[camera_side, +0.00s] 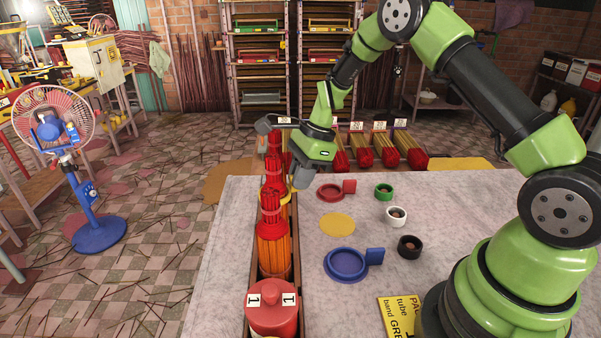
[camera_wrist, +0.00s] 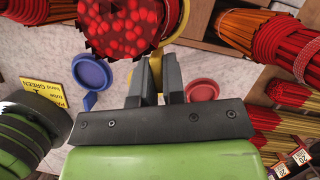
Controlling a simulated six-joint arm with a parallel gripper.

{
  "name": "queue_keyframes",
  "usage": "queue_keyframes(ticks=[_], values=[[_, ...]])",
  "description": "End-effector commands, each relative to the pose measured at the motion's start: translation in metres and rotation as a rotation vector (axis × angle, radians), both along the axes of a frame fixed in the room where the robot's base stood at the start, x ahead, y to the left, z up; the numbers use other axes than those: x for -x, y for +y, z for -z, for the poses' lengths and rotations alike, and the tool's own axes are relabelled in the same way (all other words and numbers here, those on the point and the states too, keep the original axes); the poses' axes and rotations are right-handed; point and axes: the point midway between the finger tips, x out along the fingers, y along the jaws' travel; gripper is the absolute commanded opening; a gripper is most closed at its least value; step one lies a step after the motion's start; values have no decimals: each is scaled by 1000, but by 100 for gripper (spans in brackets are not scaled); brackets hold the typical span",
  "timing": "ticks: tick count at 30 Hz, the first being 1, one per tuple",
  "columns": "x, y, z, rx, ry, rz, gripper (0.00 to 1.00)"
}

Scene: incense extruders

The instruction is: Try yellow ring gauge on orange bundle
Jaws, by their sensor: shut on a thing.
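My gripper (camera_side: 302,180) is shut on the yellow ring gauge (camera_side: 286,198), right beside the bundles in the wooden trough. In the wrist view a yellow strip of the gauge (camera_wrist: 156,72) shows between my fingertips (camera_wrist: 155,88). The orange bundle (camera_side: 273,250) stands in the trough with a red band and red tips at its top. In the wrist view the red stick ends of a bundle (camera_wrist: 125,25) fill the top, close against the gauge. Yellow shows along its lower right edge. I cannot tell whether the ring goes fully around the bundle.
A red lidded jar (camera_side: 272,310) marked 1 stands at the trough's near end. Blue (camera_side: 346,264) and red (camera_side: 330,193) ring gauges lie on the table around a flat yellow disc (camera_side: 338,224). Green (camera_side: 384,191), white (camera_side: 396,216) and black (camera_side: 409,246) rolls sit to their right.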

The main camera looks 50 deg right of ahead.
Motion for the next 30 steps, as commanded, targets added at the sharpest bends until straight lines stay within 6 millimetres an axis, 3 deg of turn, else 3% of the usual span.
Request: queue_keyframes(ticks=[30], values=[[0, 0, 26, 0, 0, 0, 0]])
